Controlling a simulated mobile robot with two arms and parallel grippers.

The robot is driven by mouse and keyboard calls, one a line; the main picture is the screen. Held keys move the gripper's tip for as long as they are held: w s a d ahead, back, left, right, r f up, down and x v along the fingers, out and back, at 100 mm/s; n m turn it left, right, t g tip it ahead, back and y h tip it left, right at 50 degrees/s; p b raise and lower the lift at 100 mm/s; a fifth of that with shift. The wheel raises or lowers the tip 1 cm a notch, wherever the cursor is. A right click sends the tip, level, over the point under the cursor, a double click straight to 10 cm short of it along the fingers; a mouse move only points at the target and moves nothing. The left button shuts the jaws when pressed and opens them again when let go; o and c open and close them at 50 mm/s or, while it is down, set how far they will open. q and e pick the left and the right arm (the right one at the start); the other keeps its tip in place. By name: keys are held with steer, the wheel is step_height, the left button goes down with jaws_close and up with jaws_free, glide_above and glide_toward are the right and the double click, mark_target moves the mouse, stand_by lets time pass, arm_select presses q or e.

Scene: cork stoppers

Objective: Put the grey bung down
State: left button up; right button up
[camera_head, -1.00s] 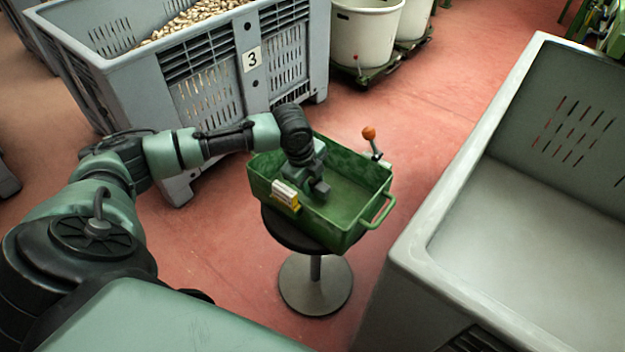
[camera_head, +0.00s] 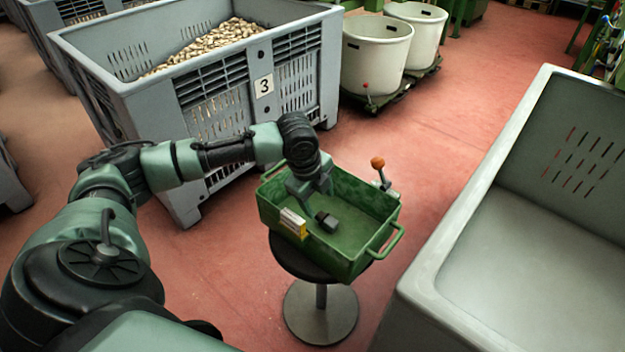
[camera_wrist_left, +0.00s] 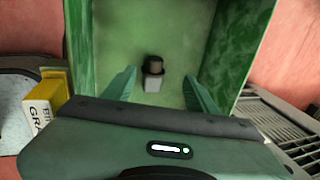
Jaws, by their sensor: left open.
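The grey bung (camera_head: 326,221) lies on the floor of the green tray (camera_head: 372,262). In the left wrist view the bung (camera_wrist_left: 153,84) has a dark end and a pale grey end, and it sits beyond the fingertips, between their lines. My left gripper (camera_head: 311,197) hangs inside the tray above and left of the bung. In the left wrist view its two fingers (camera_wrist_left: 160,88) are spread wide with nothing between them. My right gripper is in neither view.
The tray rests on a round stool (camera_head: 322,312). A yellow and white box (camera_head: 293,223) is at its near-left wall. An orange-knobbed lever (camera_head: 378,163) stands by the far right corner. Large grey crates stand at left (camera_head: 150,105) and right (camera_head: 440,240).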

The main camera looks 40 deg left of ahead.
arm_select(q)
steer(key=p+v, duration=0.1)
steer(key=v, duration=0.6)
steer(key=shift+r, duration=0.4)
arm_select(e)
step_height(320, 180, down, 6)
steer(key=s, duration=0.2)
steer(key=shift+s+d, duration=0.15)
arm_select(q)
steer(key=shift+a, duration=0.1)
